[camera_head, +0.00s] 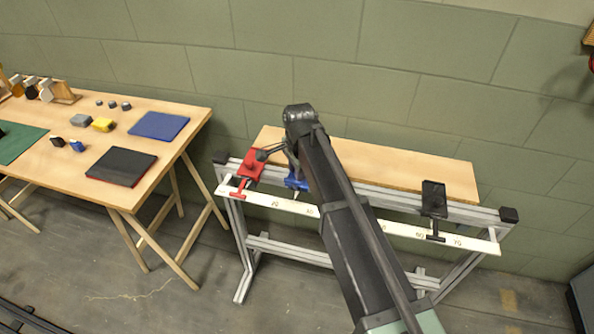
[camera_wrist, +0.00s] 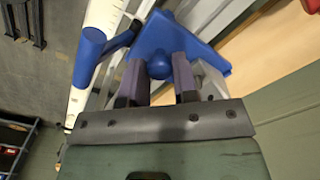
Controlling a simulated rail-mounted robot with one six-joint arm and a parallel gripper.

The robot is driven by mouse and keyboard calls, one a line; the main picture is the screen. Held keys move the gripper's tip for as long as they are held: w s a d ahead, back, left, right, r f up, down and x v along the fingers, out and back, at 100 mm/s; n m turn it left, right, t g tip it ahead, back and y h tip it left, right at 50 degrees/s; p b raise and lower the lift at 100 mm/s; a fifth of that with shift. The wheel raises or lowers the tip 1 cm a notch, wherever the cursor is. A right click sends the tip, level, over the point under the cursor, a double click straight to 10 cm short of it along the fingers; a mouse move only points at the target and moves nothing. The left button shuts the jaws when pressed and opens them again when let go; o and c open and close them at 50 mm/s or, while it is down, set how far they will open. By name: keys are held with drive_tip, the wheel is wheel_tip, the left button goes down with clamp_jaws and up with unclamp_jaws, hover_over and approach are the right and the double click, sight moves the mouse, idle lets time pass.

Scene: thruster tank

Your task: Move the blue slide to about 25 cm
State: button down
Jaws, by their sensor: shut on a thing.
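The blue slide (camera_head: 297,181) sits on the grey rail in the head view, partly hidden by my arm. Its pointer reaches the white scale (camera_head: 390,226) between marks that look like 20 and 30; the exact reading is too small to tell. The wrist view shows the blue slide (camera_wrist: 193,45) up close with its round knob between my fingers. My gripper (camera_wrist: 157,72) is shut on this knob. In the head view the gripper (camera_head: 293,168) is mostly hidden beside the arm's end.
The red slide (camera_head: 249,166) stands close on the left of the blue one. The black slide (camera_head: 434,200) is far right. A wooden board (camera_head: 400,169) lies behind the rail. A wooden table (camera_head: 180,109) with blocks and pads stands left. The rail between blue and black is partly hidden.

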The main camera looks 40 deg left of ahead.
drive_tip(key=c, duration=0.9)
unclamp_jaws()
drive_tip(key=shift+d, duration=0.1)
wheel_tip(320, 180, up, 11)
drive_tip(key=p, duration=1)
drive_tip(key=shift+p, duration=0.4)
drive_tip(key=shift+f, duration=0.15)
